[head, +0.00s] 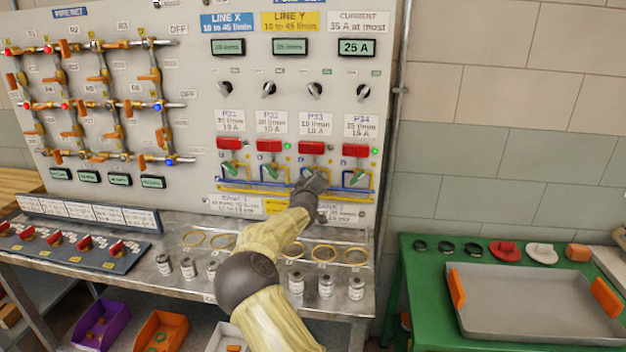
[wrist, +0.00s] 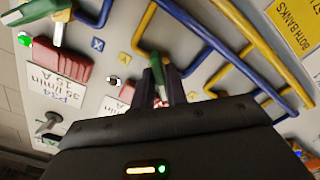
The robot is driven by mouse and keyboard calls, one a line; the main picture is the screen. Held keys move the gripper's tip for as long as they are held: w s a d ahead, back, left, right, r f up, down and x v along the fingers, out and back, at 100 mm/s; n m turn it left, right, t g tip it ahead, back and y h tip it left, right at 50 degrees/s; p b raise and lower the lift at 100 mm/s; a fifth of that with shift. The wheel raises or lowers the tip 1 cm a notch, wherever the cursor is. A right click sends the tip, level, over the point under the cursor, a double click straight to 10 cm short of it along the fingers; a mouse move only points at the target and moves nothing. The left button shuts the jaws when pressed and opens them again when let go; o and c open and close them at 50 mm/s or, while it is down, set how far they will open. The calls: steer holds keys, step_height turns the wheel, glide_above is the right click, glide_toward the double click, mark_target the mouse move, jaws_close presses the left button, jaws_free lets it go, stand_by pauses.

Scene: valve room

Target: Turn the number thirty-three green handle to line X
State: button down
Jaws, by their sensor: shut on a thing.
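The number thirty-three green handle (wrist: 156,63) shows in the wrist view between the fingers of my gripper (wrist: 164,88), which is shut on it. In the head view my gripper (head: 312,178) covers this handle, below the P33 label (head: 315,123) and its red block (head: 312,147). A blue pipe and a yellow pipe (wrist: 143,30) run close to the handle. A small blue tag (wrist: 97,43) and a yellow tag (wrist: 123,58) sit beside the pipes; their letters are blurred. The handle's exact angle is partly hidden by the fingers.
Neighbouring green handles stand at P32 (head: 272,172) and P34 (head: 358,173). The P34 lamp (wrist: 25,40) glows green. Line X (head: 228,47) and line Y (head: 290,47) displays are above. A metal shelf with small canisters (head: 326,285) lies below the panel.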

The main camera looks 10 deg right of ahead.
steer(key=shift+f, duration=0.1)
steer(key=c, duration=1.5)
jaws_free()
steer(key=shift+s, duration=0.1)
steer(key=b+v, duration=0.2)
steer(key=v, duration=1.5)
steer(key=shift+s, duration=0.1)
